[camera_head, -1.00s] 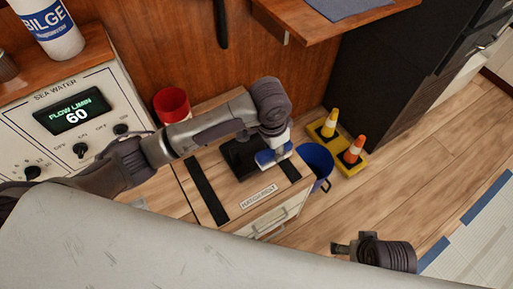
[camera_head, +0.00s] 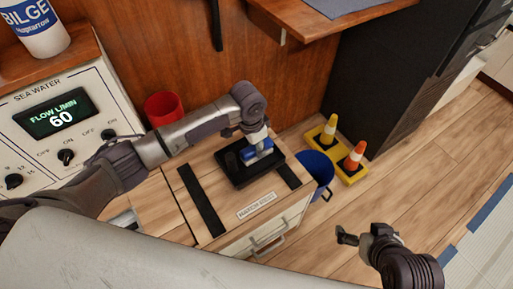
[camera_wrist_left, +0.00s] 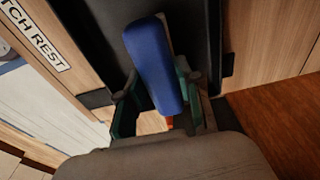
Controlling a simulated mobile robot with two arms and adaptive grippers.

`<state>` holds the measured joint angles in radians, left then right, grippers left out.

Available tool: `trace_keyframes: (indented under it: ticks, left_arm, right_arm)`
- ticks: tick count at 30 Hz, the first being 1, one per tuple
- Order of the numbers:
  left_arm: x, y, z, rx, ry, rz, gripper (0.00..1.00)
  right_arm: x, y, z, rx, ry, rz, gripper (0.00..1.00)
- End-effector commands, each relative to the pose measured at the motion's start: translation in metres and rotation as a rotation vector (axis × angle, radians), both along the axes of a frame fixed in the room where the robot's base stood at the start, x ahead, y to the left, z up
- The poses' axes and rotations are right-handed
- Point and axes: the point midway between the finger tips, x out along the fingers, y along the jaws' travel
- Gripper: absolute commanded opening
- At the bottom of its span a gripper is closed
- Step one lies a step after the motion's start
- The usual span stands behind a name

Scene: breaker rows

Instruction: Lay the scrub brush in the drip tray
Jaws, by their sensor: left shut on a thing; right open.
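The scrub brush, with a blue body (camera_head: 262,152), is at my left gripper (camera_head: 257,145), which is shut on it. In the left wrist view the blue brush (camera_wrist_left: 153,62) lies between the gripper's fingers (camera_wrist_left: 160,112). The black drip tray (camera_head: 240,181) rests on the wooden cabinet top, and the brush is over its inside. I cannot tell whether the brush touches the tray floor. The tray also shows dark behind the brush in the left wrist view (camera_wrist_left: 205,50). My right gripper (camera_head: 345,236) is open and empty over the floor.
The cabinet top (camera_head: 230,205) has dark strips and a label. A blue bucket (camera_head: 321,172) stands to its right, near a yellow base with small cones (camera_head: 349,172). A red cup (camera_head: 163,107) is behind my left arm. A sea water panel (camera_head: 55,120) stands left.

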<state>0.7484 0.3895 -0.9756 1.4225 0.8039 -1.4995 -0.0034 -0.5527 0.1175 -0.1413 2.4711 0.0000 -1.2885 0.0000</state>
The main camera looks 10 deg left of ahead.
Motion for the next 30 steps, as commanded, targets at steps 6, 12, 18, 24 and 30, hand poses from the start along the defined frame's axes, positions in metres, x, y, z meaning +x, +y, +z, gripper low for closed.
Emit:
trace_keyframes:
  ticks: [6, 12, 18, 24, 30]
  left_arm:
    - [0.0, 0.0, -0.003, -0.001, -0.001, -0.001, 0.0]
    - [0.0, 0.0, -0.003, 0.0, 0.0, 0.0, 0.39]
    - [0.0, 0.0, -0.003, 0.0, 0.0, 0.0, 0.6]
    - [0.0, 0.0, -0.003, -0.001, -0.001, 0.0, 0.6]
    - [-0.001, 0.0, 0.009, 0.0, -0.001, 0.0, 0.6]
  right_arm:
    - [0.006, 0.002, 0.003, 0.007, -0.032, 0.003, 1.0]
    - [0.005, 0.002, 0.003, 0.006, -0.026, 0.003, 1.0]
    - [0.005, 0.002, 0.002, 0.006, -0.026, 0.003, 1.0]
    - [0.005, 0.002, 0.002, 0.006, -0.026, 0.003, 1.0]
    - [-0.008, -0.003, -0.002, -0.009, 0.044, -0.004, 1.0]
